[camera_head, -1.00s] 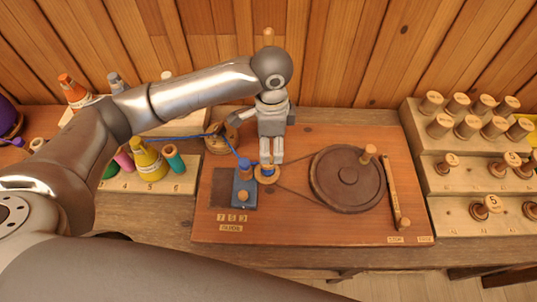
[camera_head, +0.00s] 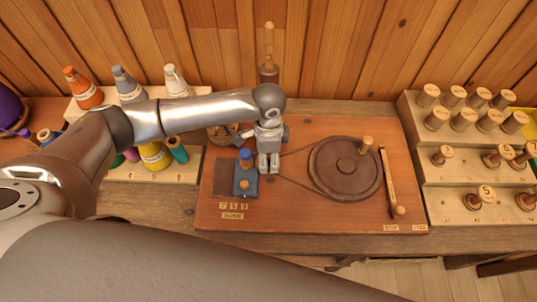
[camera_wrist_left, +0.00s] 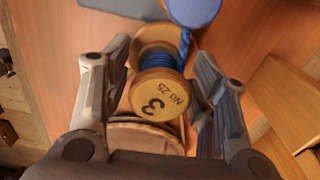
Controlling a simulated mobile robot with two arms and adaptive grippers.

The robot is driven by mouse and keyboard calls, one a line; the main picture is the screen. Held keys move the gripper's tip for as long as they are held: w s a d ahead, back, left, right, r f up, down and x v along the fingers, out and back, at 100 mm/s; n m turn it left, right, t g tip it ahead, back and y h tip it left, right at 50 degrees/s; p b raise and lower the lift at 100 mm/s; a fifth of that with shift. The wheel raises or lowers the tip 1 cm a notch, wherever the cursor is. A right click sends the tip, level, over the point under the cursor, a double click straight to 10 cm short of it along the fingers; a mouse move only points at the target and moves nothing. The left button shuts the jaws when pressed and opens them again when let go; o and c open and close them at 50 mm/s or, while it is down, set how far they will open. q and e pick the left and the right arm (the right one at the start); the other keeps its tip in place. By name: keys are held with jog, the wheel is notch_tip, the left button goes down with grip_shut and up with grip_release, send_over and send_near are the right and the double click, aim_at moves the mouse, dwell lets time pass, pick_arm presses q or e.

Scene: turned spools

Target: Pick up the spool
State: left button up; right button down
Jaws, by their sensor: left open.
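The wooden spool with blue thread (camera_wrist_left: 158,94), its end marked "3" and "No 25", lies between the two fingers of my left gripper (camera_wrist_left: 160,72) in the left wrist view. The fingers stand apart on either side of it; whether they touch it I cannot tell. In the head view my left gripper (camera_head: 269,165) points down over the wooden winder board (camera_head: 310,212) and hides the spool. My right gripper is not in view.
A blue block with a blue-topped peg (camera_head: 245,183) stands just left of the gripper. A dark wheel (camera_head: 335,185) with a knob is to the right. Stepped racks of spools (camera_head: 440,165) stand at the right. Thread cones (camera_head: 128,87) stand at the left.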

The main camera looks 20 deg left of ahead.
pick_arm(q)
jog(key=c, duration=0.8)
jog(key=shift+r, duration=0.1)
